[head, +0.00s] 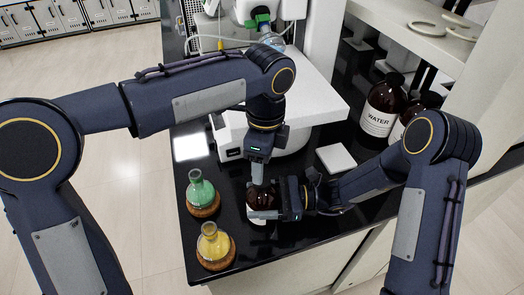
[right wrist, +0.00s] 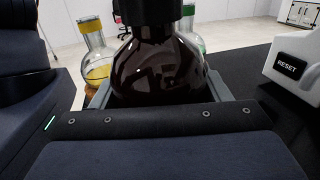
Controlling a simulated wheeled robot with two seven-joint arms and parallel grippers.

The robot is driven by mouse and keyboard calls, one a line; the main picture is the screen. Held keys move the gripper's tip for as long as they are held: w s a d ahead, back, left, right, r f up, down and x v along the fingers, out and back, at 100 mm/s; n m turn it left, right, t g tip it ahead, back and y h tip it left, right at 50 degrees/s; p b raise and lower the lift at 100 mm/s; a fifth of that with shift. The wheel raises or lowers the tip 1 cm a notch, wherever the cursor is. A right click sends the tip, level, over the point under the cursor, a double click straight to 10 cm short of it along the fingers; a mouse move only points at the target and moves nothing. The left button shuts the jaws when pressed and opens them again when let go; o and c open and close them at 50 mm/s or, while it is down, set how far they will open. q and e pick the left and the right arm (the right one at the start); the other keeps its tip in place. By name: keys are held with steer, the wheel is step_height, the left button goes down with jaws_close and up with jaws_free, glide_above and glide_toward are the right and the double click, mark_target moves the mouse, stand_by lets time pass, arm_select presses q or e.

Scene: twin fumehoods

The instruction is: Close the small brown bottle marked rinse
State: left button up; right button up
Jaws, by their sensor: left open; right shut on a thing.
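A small dark brown bottle (head: 262,200) stands upright near the front of the black bench. It has a pale label whose writing I cannot read. My right gripper (head: 264,214) is shut around its body from the right. In the right wrist view the brown bottle (right wrist: 155,72) fills the space between the fingers, with a black part at its top, cut off by the frame edge; I cannot tell whether this is a cap. My left gripper (head: 258,174) points down directly over the bottle's top, open. Its fingers hide the neck in the head view.
A green flask (head: 201,190) and a yellow flask (head: 214,243) stand on cork rings left of the bottle. A white device with a RESET button (right wrist: 288,66) is close by. A bottle labelled WATER (head: 381,112) stands at the back right. A white square (head: 336,158) lies on the bench.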

arm_select(q)
steer(key=n, duration=0.5)
steer(key=shift+r+n, duration=0.3)
steer(key=shift+r, duration=0.1)
steer(key=n, duration=0.2)
steer(key=shift+w+r+n, duration=0.1)
steer(key=shift+r+n, duration=0.1)
steer(key=shift+n, duration=0.2)
steer(key=n, duration=0.4)
steer(key=shift+r, duration=0.25)
steer(key=n, duration=0.3)
steer(key=shift+a+r, duration=0.1)
steer(key=shift+r, duration=0.15)
steer(key=shift+f, duration=0.1)
steer(key=shift+f, duration=3.95)
steer(key=shift+c, duration=0.3)
steer(key=c, duration=1)
